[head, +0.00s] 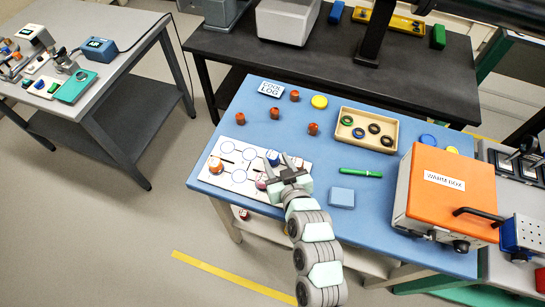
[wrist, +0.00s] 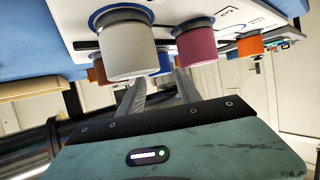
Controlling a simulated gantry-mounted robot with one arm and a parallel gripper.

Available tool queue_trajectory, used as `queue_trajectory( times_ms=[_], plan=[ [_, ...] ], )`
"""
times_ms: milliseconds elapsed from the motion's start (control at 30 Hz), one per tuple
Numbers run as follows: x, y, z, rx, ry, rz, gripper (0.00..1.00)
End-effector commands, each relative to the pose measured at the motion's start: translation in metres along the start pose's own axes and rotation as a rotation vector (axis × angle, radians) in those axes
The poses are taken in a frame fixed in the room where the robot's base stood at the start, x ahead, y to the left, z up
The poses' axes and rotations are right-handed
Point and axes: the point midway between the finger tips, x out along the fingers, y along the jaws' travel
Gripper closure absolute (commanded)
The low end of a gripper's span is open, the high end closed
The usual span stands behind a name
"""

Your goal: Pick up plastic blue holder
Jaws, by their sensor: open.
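A small blue holder (head: 272,157) stands on a white board (head: 203,170) with printed circles, near its upper right edge. In the wrist view, which is upside down, the blue holder (wrist: 165,63) shows partly between and behind a grey holder (wrist: 127,45) and a magenta holder (wrist: 196,42). My gripper (head: 292,161) is at the right edge of the board, close to the blue holder. In the wrist view its two fingers (wrist: 160,82) are apart, with nothing held between them. Whether a finger touches any holder cannot be told.
The magenta holder (head: 261,181) and an orange holder (head: 216,165) stand on the board too. Several orange pieces (head: 313,128) stand behind it on the blue table. A tray of rings (head: 343,112), a green marker (head: 361,172), a light blue block (head: 341,197) and an orange box (head: 455,183) lie rightward.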

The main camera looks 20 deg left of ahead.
Motion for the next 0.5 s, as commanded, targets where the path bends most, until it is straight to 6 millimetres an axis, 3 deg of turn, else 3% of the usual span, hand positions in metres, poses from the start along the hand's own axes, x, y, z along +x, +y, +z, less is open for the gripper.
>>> queue_trajectory(
  times_ms=[233,500],
  plan=[
    [0.034,-0.002,0.001,-0.003,-0.001,-0.002,0.59],
    [0.043,-0.001,0.001,-0.003,0.001,0.000,0.59]
  ],
)
